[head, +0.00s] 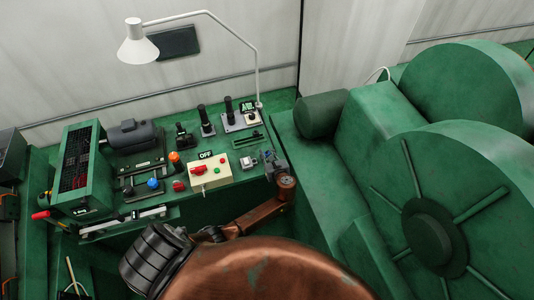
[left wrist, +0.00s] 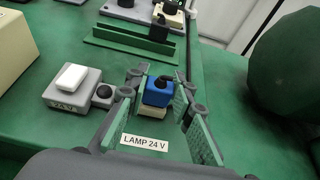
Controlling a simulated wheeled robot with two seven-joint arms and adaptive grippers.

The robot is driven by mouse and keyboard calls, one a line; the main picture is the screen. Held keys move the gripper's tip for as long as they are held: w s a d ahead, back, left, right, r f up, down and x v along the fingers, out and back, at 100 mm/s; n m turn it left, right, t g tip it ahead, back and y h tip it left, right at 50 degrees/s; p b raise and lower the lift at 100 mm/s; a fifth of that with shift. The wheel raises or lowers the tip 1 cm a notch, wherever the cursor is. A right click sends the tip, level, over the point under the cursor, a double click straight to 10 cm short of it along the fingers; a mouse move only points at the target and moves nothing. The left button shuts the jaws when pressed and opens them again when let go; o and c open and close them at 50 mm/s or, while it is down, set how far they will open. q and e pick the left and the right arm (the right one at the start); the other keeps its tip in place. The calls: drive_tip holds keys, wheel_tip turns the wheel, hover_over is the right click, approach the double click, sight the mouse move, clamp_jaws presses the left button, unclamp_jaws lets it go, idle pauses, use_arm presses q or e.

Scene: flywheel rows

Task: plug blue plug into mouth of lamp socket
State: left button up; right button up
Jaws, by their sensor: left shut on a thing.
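The blue plug (left wrist: 158,90) is between the two fingers of my left gripper (left wrist: 160,98), which is shut on it. A dark cable bends from the plug's top. A pale block (left wrist: 152,112), apparently the lamp socket, shows just below the plug, behind the label "LAMP 24 V" (left wrist: 145,142). The socket's mouth is hidden, and I cannot tell whether the plug is inside it or only above it. In the head view my left gripper (head: 271,160) is low over the bench's right end. My right gripper is not in view.
A grey box with a white rocker switch (left wrist: 72,77) stands left of the fingers. A green rail (left wrist: 138,42) lies behind. In the head view the cream "OFF" box (head: 210,174) is left, the lamp (head: 138,45) stands behind, and the large green housing (head: 330,170) is right.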

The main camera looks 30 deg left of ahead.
use_arm(q)
drive_tip(key=shift+f, duration=0.25)
drive_tip(key=o, duration=1)
drive_tip(key=v, duration=1.2)
